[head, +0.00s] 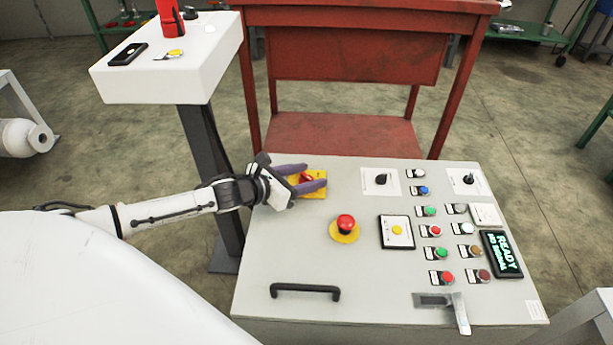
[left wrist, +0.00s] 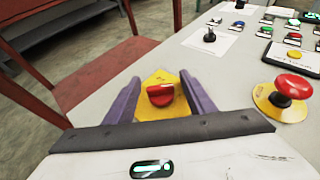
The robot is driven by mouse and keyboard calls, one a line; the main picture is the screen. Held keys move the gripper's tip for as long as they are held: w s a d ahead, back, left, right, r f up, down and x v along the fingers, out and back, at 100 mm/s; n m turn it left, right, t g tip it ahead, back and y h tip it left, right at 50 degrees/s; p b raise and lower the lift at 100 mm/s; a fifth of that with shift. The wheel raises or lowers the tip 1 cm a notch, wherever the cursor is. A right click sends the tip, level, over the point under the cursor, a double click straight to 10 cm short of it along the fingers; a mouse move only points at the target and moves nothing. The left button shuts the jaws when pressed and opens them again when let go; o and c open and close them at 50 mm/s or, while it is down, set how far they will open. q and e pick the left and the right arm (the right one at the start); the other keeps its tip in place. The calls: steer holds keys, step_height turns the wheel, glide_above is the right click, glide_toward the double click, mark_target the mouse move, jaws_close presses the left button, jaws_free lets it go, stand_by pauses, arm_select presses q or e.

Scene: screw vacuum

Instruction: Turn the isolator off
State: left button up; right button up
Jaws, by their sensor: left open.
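The isolator is a red rotary knob (left wrist: 161,95) on a yellow plate (left wrist: 175,80). In the head view the yellow plate (head: 318,191) lies at the far left corner of the control panel, and the red knob (head: 306,177) shows partly between the fingers. My left gripper (head: 308,178) has purple fingers, open on either side of the knob. In the left wrist view the fingers of my left gripper (left wrist: 169,92) flank the knob with a gap on each side. I cannot tell how close the fingertips are to the plate. My right gripper is not in view.
A red emergency-stop button (head: 346,223) on a yellow base sits right of and nearer than the isolator. Black knobs, coloured buttons and a green-lit display (head: 502,254) fill the panel's right side. A black handle (head: 305,291) is at the front left. A red table (head: 345,135) stands behind.

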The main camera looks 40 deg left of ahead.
arm_select(q)
steer(key=c, duration=1)
steer(key=shift+c, duration=0.2)
